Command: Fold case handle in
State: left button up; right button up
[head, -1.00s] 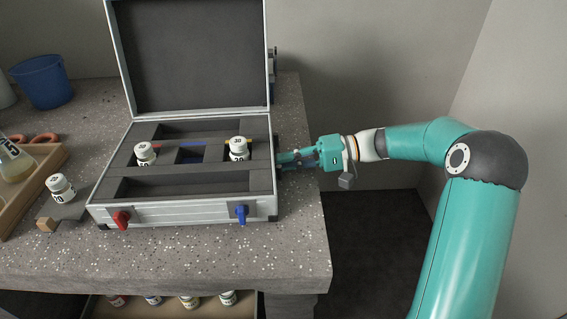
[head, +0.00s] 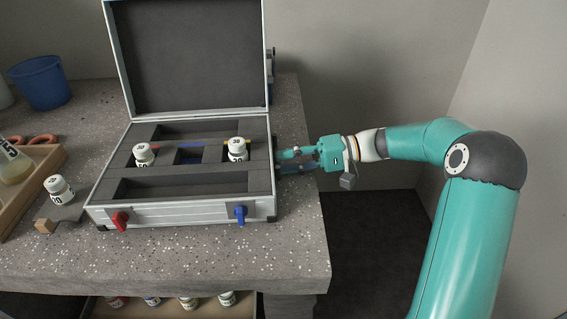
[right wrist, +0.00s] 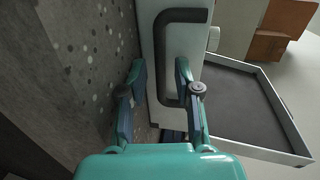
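The silver case (head: 180,212) stands open on the bench, its dark-lined lid (head: 190,55) upright at the back. Its black handle (right wrist: 161,60) is on the case's side wall in the right wrist view; in the head view the handle is hidden. My right gripper (head: 280,160) is at the case's right side. In the right wrist view my right gripper (right wrist: 160,70) is open, with the long bar of the handle between its spread fingers. I cannot tell whether either finger touches it. My left gripper is not in view.
White bottles (head: 237,150) (head: 144,155) stand in the case; another bottle (head: 59,189) stands left of it. Red (head: 120,221) and blue (head: 240,214) latches are on its front. A wooden rack (head: 45,160) and blue bucket (head: 41,82) are at left. Bench front is clear.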

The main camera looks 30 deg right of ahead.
jog(key=v, duration=0.7)
jog(key=shift+d, duration=0.2)
jog(key=shift+s, duration=0.15)
